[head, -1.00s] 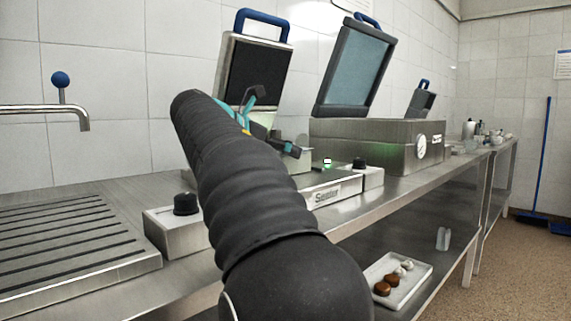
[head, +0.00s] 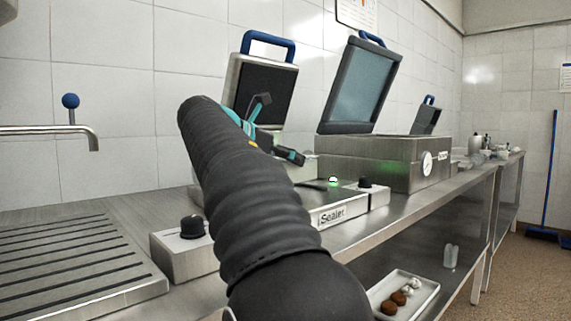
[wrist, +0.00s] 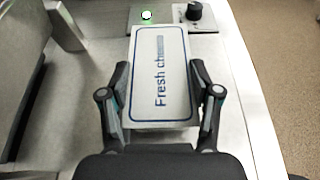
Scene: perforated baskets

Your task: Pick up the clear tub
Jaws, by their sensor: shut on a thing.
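The clear tub (wrist: 173,52) shows in the wrist view from above as a box with a pale label, a blue border and the words "Fresh ch...", the rest blurred. My gripper (wrist: 160,90) has one finger against each long side of it and is shut on it. Its far end points toward a green light and a black knob. In the head view my gripper (head: 277,130) is over the sealer, and my arm hides most of the tub there. I cannot tell how high it is held.
The steel sealer (head: 340,207) has a raised lid (head: 262,82) behind my gripper. A second machine (head: 385,160) with an open lid stands to its right. A ribbed drainboard (head: 75,265) lies left. A white tray (head: 425,292) of small items sits on the lower shelf.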

